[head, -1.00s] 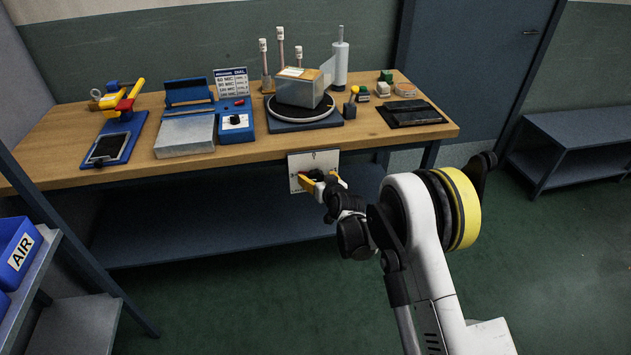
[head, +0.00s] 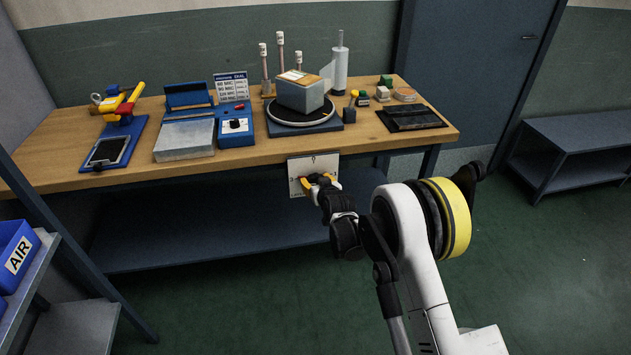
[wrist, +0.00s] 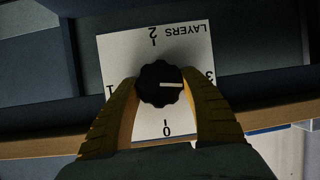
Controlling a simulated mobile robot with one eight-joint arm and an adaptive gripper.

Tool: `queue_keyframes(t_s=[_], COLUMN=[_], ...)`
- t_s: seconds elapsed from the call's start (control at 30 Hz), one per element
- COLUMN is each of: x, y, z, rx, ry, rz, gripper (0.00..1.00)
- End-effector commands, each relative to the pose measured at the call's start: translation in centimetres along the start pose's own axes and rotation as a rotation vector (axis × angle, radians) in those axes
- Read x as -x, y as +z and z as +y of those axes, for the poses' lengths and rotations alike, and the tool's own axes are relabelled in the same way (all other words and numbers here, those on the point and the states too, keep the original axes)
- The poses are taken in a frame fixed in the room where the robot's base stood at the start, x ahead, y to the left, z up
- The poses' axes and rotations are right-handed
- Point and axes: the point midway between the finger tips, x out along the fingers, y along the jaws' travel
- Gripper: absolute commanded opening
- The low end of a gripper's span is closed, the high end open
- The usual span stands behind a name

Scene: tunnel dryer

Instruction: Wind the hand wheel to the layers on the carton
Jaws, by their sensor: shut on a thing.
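The hand wheel (wrist: 150,94) is a black scalloped knob on a white LAYERS plate (wrist: 190,47) marked 0 to 3. In the wrist view the plate appears upside down, and the knob's white pointer line points right, toward the 3. My gripper (wrist: 161,80) is shut on the knob, one finger at each side. In the head view the plate (head: 300,164) hangs at the table's front edge, and my gripper (head: 317,181) covers the knob. The grey carton (head: 302,96) stands on the round turntable (head: 286,117); its orange-and-white top label is too small to read.
A blue control box (head: 236,126) with a dial and a sign (head: 231,86) stand to the left on the wooden table (head: 60,178). A black pad (head: 412,117) lies at the right. Floor is open at right.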

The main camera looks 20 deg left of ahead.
Motion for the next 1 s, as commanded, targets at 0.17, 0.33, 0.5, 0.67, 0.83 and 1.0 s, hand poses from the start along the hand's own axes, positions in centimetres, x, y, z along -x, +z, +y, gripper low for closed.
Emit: queue_keyframes(t_s=[0.17,0.33,0.5,0.67,0.83,1.0], x=[-0.01,0.0,0.0,0.0,0.01,0.94], y=[-0.11,-0.15,-0.17,-0.15,-0.11,-0.13], z=[-0.07,-0.04,-0.03,-0.02,-0.02,-0.06], rx=[0.096,0.114,0.113,0.112,0.112,0.112], ry=[0.04,0.048,0.048,0.048,0.048,0.048], rz=[-0.006,-0.007,-0.006,-0.007,-0.007,-0.008], gripper=[0.21,0.21,0.21,0.75,0.75,0.75])
